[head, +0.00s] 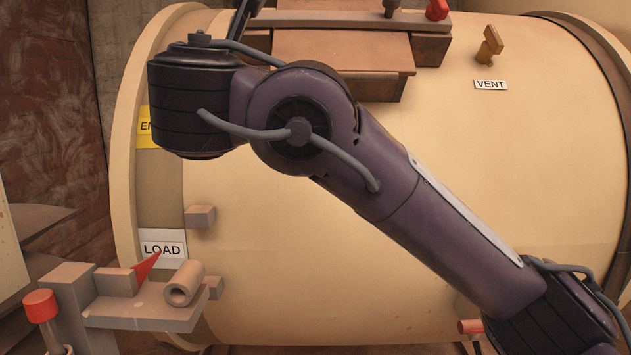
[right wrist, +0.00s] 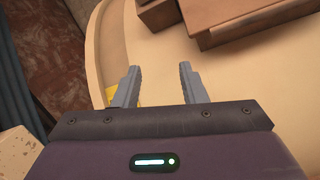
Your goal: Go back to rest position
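In the right wrist view my right gripper (right wrist: 157,86) is open, its two grey fingers apart with nothing between them. Beyond the fingers is the cream surface of a big drum (right wrist: 215,70). In the head view my right arm reaches from the lower right across the front of the drum (head: 560,150) to the upper left. The right gripper itself is out of the head view. My left gripper is not in view.
A LOAD label (head: 162,249) and a bracket (head: 140,312) with a red pointer (head: 147,266) are at lower left, near a red-capped post (head: 40,306). A brass VENT handle (head: 489,46) is at upper right. A brown box-like fitting (head: 345,50) tops the drum.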

